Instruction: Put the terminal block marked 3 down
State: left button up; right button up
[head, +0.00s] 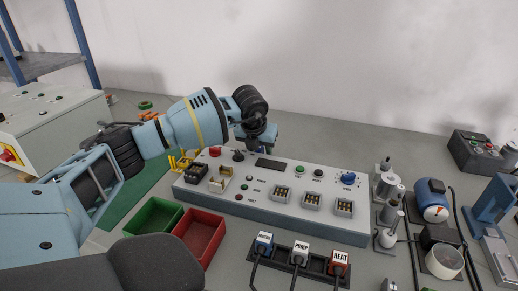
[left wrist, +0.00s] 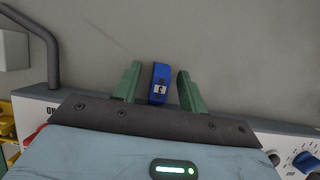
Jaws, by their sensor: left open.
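My left gripper (head: 266,136) reaches over the back edge of the control panel (head: 300,218) in the head view; its fingertips are hidden there. In the left wrist view the two green fingers of my left gripper (left wrist: 157,82) are open, one on each side of a small blue block (left wrist: 160,73). A gap shows on both sides of the block. It bears a white label with a dark mark that I cannot read surely, so I cannot confirm it is the block marked 3. Grey surface shows around it. My right gripper is not in view.
Green (head: 150,218) and red (head: 207,226) bins stand in front of the panel at left. A strip of plugs (head: 318,268) labelled MOTOR, PUMP and HEAT lies in front. A blue motor (head: 432,199) stands at right. The table behind the panel is clear toward the right.

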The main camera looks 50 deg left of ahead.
pick_arm(q)
jog(key=shift+c, duration=0.3)
grip_shut()
jog(key=shift+r, duration=0.1)
notch_tip(320, 180, up, 10)
jog(key=shift+f, duration=0.1)
